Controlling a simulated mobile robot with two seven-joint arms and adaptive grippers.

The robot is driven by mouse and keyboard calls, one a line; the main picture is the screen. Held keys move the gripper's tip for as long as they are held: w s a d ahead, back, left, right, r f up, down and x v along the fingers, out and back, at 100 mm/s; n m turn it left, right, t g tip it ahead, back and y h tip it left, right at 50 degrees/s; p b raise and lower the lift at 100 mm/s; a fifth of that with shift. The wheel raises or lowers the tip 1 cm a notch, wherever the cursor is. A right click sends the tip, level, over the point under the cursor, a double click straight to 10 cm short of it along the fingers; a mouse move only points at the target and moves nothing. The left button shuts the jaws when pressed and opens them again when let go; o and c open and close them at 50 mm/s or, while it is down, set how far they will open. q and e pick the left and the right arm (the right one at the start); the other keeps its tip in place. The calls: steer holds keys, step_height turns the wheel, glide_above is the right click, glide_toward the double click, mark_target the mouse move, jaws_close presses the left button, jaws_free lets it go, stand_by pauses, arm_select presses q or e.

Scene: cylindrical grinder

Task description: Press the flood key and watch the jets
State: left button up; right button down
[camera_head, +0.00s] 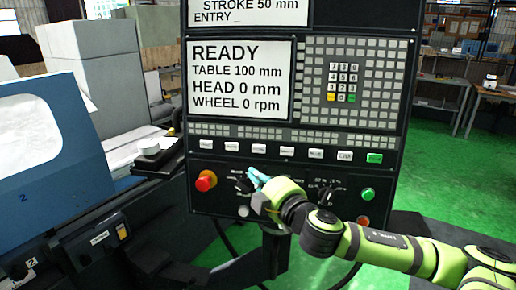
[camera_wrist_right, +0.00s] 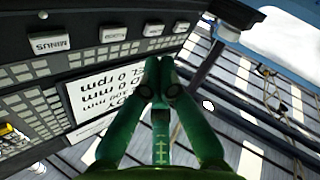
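The black control panel (camera_head: 330,140) has a row of labelled keys below its screen, mostly white with a green one at the right end. The head view's labels are too small for me to tell which is the flood key. My right gripper (camera_head: 257,176) is below the row, over the lower panel near a black knob (camera_head: 243,186). In the right wrist view, its green fingers (camera_wrist_right: 160,70) are together, with nothing seen between them. A key there reads MINUS (camera_wrist_right: 53,44); other keys (camera_wrist_right: 113,34) are hard to read. No jets show. My left gripper is out of view.
The screen (camera_head: 238,80) reads READY, table 100 mm, head 0 mm, wheel 0 rpm. A red stop button (camera_head: 205,181) is left of my right gripper; a green button (camera_head: 368,194) is to its right. The blue-grey machine (camera_head: 45,150) fills the left side.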

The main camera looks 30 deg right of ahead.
mark_target(259, 149)
steer(key=shift+n+t+y, duration=0.4)
steer(key=shift+n, duration=0.1)
steer(key=r, duration=0.1)
steer(key=a+r, duration=0.2)
steer(key=shift+s+r, duration=0.3)
steer(key=shift+s, duration=0.1)
steer(key=shift+w+d, duration=0.1)
steer(key=shift+w+d+f, duration=0.25)
steer(key=shift+w+d, duration=0.75)
steer(key=shift+w+d+f, duration=0.25)
steer(key=shift+w+d, duration=0.75)
steer(key=shift+w+d+f, duration=0.25)
steer(key=shift+w+d, duration=0.75)
steer(key=shift+w+d+f, duration=0.1)
steer(key=shift+w+d, duration=0.15)
steer(key=shift+w, duration=0.05)
